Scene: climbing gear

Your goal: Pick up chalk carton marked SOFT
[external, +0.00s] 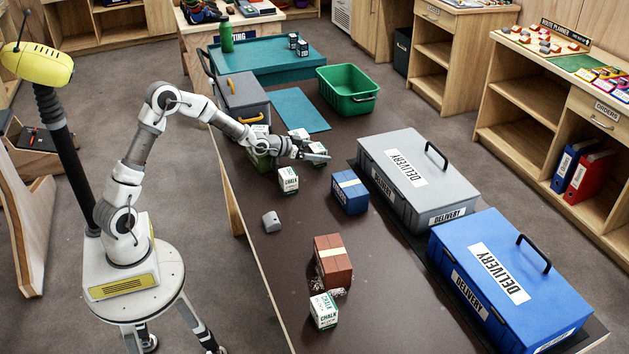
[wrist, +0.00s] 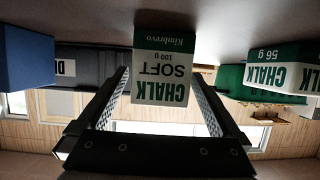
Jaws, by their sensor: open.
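The chalk carton marked SOFT (wrist: 163,68) is white and green and appears upside down in the wrist view. It shows between the two fingers of my gripper (wrist: 160,75), with a gap visible on each side low on the carton. My gripper is open. In the external view my gripper (external: 314,156) is low over the brown table, close to a white and green carton (external: 317,147) that seems to be the same one. Its print is too small to read there, and the fingers partly cover it.
Another chalk carton, marked 56 g (wrist: 282,70), stands close by on the right in the wrist view. A blue block (external: 349,191), a white and green carton (external: 288,180) and a grey DELIVERY box (external: 447,190) are near my gripper. A green bin (external: 349,99) stands behind.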

